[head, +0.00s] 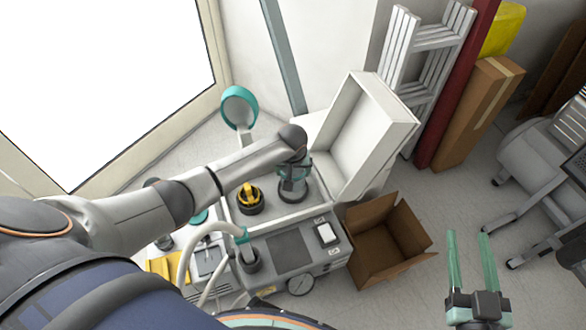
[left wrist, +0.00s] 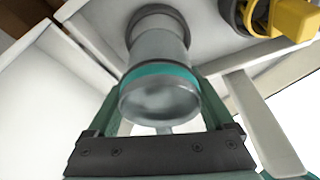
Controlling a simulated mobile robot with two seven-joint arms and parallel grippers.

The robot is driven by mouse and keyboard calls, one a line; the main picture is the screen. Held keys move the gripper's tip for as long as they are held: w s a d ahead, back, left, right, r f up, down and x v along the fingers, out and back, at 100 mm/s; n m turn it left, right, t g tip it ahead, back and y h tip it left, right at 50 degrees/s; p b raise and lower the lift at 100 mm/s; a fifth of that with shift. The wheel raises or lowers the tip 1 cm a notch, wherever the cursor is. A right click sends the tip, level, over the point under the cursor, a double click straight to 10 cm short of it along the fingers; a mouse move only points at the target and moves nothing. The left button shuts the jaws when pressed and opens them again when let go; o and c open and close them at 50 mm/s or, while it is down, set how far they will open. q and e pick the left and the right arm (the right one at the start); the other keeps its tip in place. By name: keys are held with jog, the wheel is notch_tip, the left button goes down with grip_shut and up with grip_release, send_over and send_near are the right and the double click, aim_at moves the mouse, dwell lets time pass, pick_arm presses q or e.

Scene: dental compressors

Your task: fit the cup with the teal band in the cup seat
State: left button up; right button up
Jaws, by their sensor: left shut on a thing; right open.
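The grey cup with the teal band (left wrist: 158,76) is between the fingers of my left gripper (left wrist: 158,92), which is shut on it. In the head view the cup (head: 292,188) is under my left gripper (head: 295,168), over the white tray of the compressor unit. A dark ring (left wrist: 134,20), which looks like the cup seat, surrounds the cup's far end. I cannot tell whether the cup is fully down in it. My right gripper (head: 468,262) is open and empty at the lower right, above the floor.
A yellow-handled part in a black ring (head: 250,203) stands left of the cup. A raised white lid (head: 365,140) is at the right. A hose with a teal collar (head: 243,238) is in front. An open cardboard box (head: 362,218) stands right of the unit.

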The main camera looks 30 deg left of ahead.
pick_arm(q)
jog(key=shift+f, duration=0.15)
jog(key=shift+f+b, duration=1.15)
jog(key=shift+f, duration=0.85)
jog(key=o, duration=1.1)
jog(key=shift+s, duration=0.1)
jog(key=shift+r+p, duration=0.3)
jog(key=shift+p, duration=0.05)
jog(key=p+v, duration=0.6)
jog(key=v, duration=0.6)
jog(key=shift+d, duration=0.1)
